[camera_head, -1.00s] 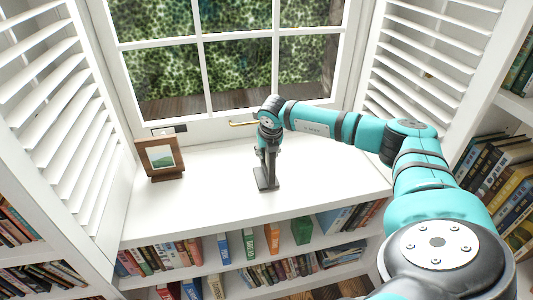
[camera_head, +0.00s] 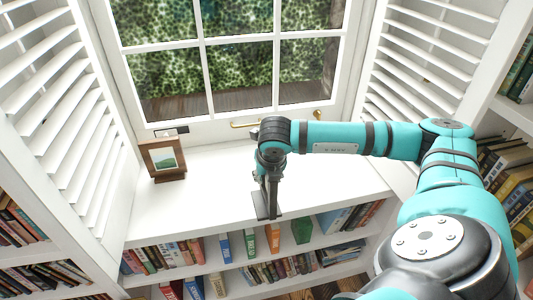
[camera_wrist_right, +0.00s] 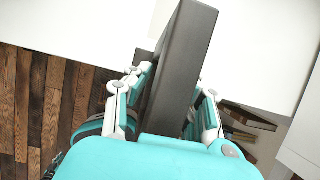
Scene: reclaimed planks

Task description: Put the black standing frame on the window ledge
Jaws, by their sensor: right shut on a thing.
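My right gripper (camera_head: 270,170) is shut on the black standing frame (camera_head: 266,203), which hangs below it, seen nearly edge-on. In the head view, the frame's lower end overlaps the front edge of the white window ledge (camera_head: 215,190). I cannot tell whether it touches the ledge. In the right wrist view, the dark slab of the frame (camera_wrist_right: 186,45) stands between the fingers of the gripper (camera_wrist_right: 174,92), with the white ledge (camera_wrist_right: 250,60) beyond. The frame's picture side is hidden. My left gripper is not in view.
A brown picture frame (camera_head: 163,158) stands on the ledge's left end. A brass window handle (camera_head: 245,125) is at the back. Louvred shutters (camera_head: 65,120) flank the ledge on both sides. Bookshelves (camera_head: 200,255) lie below. The middle of the ledge is clear.

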